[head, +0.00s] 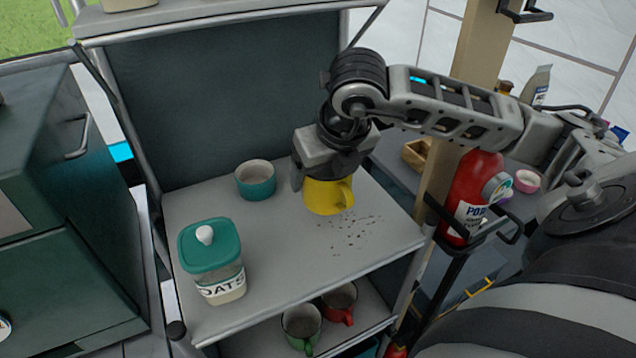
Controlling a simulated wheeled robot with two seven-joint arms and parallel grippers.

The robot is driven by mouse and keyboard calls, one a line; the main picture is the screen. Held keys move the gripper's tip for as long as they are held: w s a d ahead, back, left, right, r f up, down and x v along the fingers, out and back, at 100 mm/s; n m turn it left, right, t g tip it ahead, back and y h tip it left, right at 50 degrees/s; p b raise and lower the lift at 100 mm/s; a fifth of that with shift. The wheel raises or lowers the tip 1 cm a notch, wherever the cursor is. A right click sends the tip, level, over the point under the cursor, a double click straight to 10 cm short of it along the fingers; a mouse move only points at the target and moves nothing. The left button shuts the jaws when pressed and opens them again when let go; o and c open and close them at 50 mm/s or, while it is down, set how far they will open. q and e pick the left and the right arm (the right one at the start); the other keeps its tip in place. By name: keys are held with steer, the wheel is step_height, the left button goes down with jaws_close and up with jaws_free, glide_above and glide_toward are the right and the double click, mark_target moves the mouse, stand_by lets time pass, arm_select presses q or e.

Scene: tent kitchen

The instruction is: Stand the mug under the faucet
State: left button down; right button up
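A yellow mug (322,199) is on the right half of the shelf top, its handle towards the right. My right gripper (325,178) is directly over it, reaching down from above and covering its rim. One finger shows close beside the mug's left side; the other is hidden. I cannot tell whether the fingers are closed on the mug, or whether its base touches the shelf. A teal mug (256,183) stands upright behind and to the left. No faucet can be made out. My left gripper is not in view.
An oats jar with a teal lid (208,246) stands at the front left of the shelf top (285,262). Dark specks lie right of centre. A green mug (301,326) and a red mug (339,299) sit on the lower shelf.

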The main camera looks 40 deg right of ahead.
mark_target(318, 189)
steer(key=shift+w+f, duration=0.35)
steer(key=shift+f, duration=0.05)
steer(key=shift+s+a+b+x, duration=0.1)
steer(key=shift+s+b+x, duration=0.1)
steer(key=shift+b+x, duration=0.6)
steer(key=shift+s+a+b+x, duration=0.1)
steer(key=shift+s+b+x, duration=0.15)
steer(key=shift+x, duration=1)
steer(key=o, duration=1)
steer(key=shift+f, duration=0.1)
